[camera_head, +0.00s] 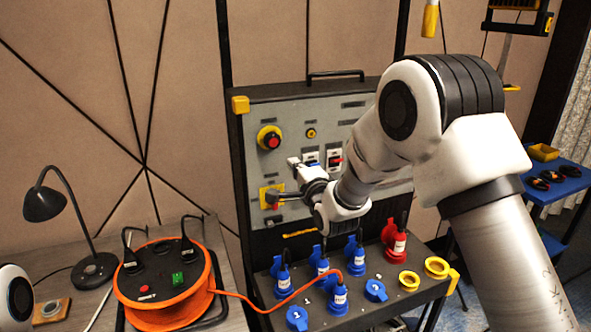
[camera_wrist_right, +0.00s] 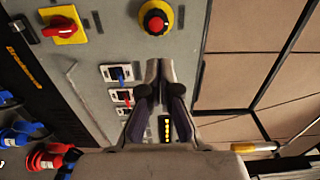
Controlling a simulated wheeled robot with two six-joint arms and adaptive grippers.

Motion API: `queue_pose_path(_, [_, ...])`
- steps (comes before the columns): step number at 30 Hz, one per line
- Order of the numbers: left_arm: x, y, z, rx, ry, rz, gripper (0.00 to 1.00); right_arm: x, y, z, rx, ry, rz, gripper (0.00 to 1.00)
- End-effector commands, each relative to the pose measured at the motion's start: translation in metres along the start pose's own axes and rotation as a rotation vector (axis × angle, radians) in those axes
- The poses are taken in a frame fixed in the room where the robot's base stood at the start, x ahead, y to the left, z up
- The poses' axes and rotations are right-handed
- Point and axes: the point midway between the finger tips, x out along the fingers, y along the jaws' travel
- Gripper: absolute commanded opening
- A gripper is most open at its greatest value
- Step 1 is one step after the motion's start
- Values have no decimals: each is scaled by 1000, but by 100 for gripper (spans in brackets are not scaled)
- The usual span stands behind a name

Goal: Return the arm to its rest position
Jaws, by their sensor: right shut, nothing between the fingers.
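My right arm reaches in from the right in the head view, bent at the elbow. Any gap between fingertips and panel cannot be judged. A rounded white and black part of my left arm (camera_head: 14,298) shows at the left edge of the head view; its gripper is out of view.
Below the panel, a shelf holds several blue plugs and sockets (camera_head: 339,297) and a red one (camera_head: 395,242). An orange cable reel (camera_head: 160,287) and black lamp (camera_head: 44,205) stand on the left table. A blue trolley (camera_head: 560,185) is at right.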

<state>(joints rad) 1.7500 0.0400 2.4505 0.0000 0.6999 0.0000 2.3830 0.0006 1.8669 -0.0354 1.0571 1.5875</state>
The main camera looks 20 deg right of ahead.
Motion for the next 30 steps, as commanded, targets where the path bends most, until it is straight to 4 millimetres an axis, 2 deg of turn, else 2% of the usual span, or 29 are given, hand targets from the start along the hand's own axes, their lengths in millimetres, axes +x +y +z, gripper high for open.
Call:
queue_pose_path(8, [0,0,0,0,1,0,40,0,2,0,0,0,2,0])
queue_pose_path(11, [0,0,0,0,1,0,40,0,21,0,1,0,32,0])
queue_pose_path(14, [0,0,0,0,1,0,40,-6,76,-2,6,3,116,0])
queue_pose_path(17, [0,0,0,0,1,0,40,-33,157,-3,15,8,263,0])
queue_pose_path(18, [0,0,0,0,1,0,40,-49,190,-4,17,10,333,0])
queue_pose_path(20, [0,0,0,0,1,0,40,-78,238,-4,-2,9,444,0])
queue_pose_path(21, [0,0,0,0,1,0,40,-100,267,-4,-27,4,520,0])
queue_pose_path(23, [0,0,0,0,1,0,40,-137,308,-5,-86,-16,638,0])
queue_pose_path(24, [0,0,0,0,1,0,40,-164,334,-5,-132,-36,719,0])
queue_pose_path(26, [0,0,0,0,1,0,40,-208,367,-4,-217,-84,841,0])
queue_pose_path(27, [0,0,0,0,1,0,40,-239,386,-4,-279,-126,923,0])
queue_pose_path(29, [0,0,0,0,1,0,40,-289,410,-3,-384,-213,1047,0])
queue_pose_path(30, [0,0,0,0,1,0,40,-324,422,-2,-460,-289,1127,0])
